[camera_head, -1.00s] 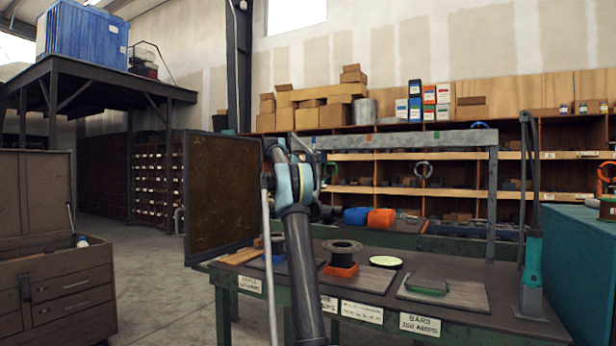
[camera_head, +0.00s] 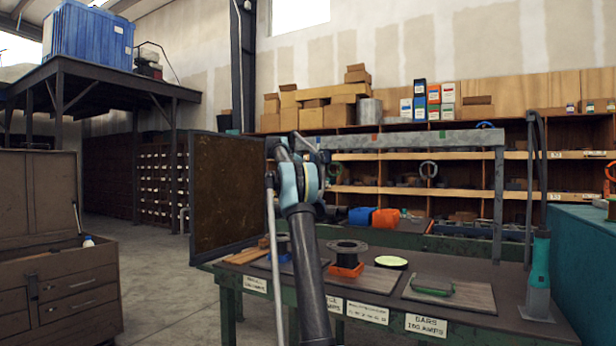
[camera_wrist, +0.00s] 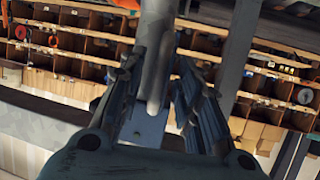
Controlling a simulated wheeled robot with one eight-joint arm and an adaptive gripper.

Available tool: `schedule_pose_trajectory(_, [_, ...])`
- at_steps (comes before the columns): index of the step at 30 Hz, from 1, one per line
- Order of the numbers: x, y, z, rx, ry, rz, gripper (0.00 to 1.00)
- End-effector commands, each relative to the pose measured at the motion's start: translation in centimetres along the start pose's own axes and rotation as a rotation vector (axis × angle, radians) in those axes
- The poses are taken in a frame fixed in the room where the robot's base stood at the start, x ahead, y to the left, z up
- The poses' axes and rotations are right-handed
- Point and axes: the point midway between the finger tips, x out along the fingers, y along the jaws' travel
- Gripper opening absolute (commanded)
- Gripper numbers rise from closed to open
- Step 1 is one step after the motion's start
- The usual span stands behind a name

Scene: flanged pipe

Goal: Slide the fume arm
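A grey horizontal beam (camera_head: 420,139) on a grey post (camera_head: 499,205) stands over the bench; it may be the fume arm, but I cannot tell for sure. My arm rises in front of the bench in the head view, and its gripper is hidden there. In the wrist view my gripper (camera_wrist: 160,100) has its two ribbed fingers apart. A grey rounded bar (camera_wrist: 157,60) shows between them, close to the left finger, with a gap on the right. Whether a finger touches it, I cannot tell.
The bench (camera_head: 395,320) holds a black spool (camera_head: 346,248), a wooden board (camera_head: 470,296) with a green item, and a teal tool (camera_head: 540,265) with a dark hose. A dark upright panel (camera_head: 228,190) stands left of my arm. Open floor (camera_head: 160,275) lies left of the bench.

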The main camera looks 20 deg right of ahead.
Motion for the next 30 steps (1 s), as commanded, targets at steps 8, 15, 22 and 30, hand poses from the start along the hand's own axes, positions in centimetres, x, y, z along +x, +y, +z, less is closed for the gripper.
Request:
schedule_pose_trajectory(8, [-5.1,-0.1,0.1,-0.001,0.0,-0.003,0.31])
schedule_pose_trajectory(15, [-9.1,-0.2,0.1,-0.001,0.0,-0.003,0.31])
schedule_pose_trajectory(22, [-10.7,-0.1,0.1,-0.001,0.0,-0.001,0.31])
schedule_pose_trajectory(30, [-10.9,-0.1,0.1,-0.001,0.0,-0.001,0.31])
